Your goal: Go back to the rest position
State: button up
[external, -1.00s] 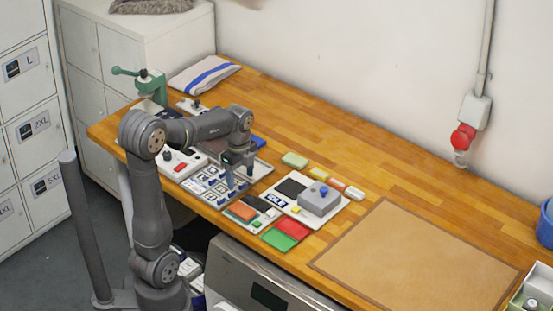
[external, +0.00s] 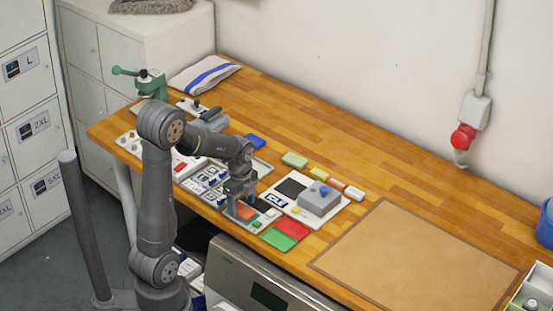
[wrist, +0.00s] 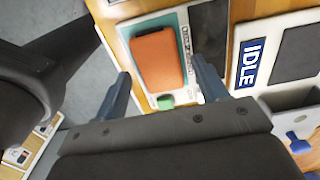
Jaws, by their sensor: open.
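My gripper (external: 239,198) is low over the front part of the wooden table (external: 340,150), above a panel that carries an orange block. In the wrist view my gripper (wrist: 165,92) has its two fingers spread wide, with nothing held between them. The orange block (wrist: 158,58) lies flat on its panel beyond the fingertips, and a small green piece (wrist: 165,102) sits near it. The orange block (external: 241,211) is partly hidden by my gripper in the external view.
A plate marked IDLE (wrist: 252,60) lies to the right, bearing a grey box with a blue knob (external: 319,199). Red and green squares (external: 286,234) lie in front. A green clamp (external: 150,84) stands at the back left. The brown mat (external: 410,252) is empty.

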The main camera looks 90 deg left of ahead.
jog(key=shift+r, duration=1)
